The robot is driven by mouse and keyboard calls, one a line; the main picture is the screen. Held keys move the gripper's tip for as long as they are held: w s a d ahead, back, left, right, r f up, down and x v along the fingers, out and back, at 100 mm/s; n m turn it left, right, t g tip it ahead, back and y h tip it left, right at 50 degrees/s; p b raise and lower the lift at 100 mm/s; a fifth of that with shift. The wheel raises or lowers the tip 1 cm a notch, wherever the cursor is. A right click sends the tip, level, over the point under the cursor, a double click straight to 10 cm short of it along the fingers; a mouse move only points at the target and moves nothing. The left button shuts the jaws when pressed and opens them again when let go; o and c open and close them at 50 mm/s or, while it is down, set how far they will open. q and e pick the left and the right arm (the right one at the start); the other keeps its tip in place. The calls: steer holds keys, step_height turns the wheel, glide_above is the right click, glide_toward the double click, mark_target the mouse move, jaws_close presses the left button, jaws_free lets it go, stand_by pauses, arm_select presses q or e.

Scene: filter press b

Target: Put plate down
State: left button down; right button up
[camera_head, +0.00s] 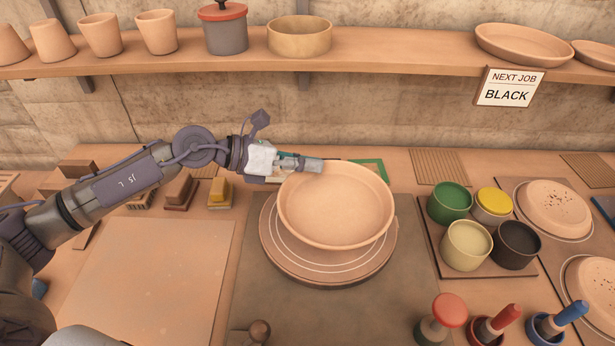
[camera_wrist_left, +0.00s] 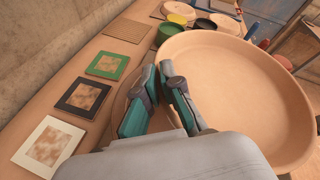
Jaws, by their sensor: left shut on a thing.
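A round tan plate (camera_head: 338,208) with a raised rim is over the round turntable (camera_head: 275,258) with white rings in the head view. The plate covers much of the turntable, and I cannot tell whether it touches it or is a little above. My left gripper (camera_head: 318,164) is shut on the plate's far left rim. In the left wrist view the gripper's fingers (camera_wrist_left: 165,90) pinch the rim of the plate (camera_wrist_left: 240,90), which fills the right side. My right gripper is not in view.
Paint cups, including a green one (camera_head: 449,201), stand on a board right of the turntable. Stamps, including a red-topped one (camera_head: 441,318), stand at the front. A shelf (camera_head: 390,48) with pots runs behind, with a sign reading BLACK (camera_head: 509,87). A bare board (camera_head: 150,270) lies left.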

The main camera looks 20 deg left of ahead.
arm_select(q)
steer(key=shift+w+a+f, duration=0.3)
steer(key=shift+w, duration=0.15)
steer(key=shift+w+a+f, duration=0.25)
steer(key=shift+w, duration=0.15)
steer(key=shift+f, duration=0.2)
step_height(320, 180, down, 3)
steer(key=shift+f+p, duration=0.15)
steer(key=shift+p, duration=0.15)
steer(key=shift+a+f, duration=0.1)
steer(key=shift+f, duration=0.1)
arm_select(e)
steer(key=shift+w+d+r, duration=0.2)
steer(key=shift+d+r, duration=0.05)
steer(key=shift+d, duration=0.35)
arm_select(q)
steer(key=shift+f, duration=0.2)
steer(key=c, duration=1.3)
jaws_free()
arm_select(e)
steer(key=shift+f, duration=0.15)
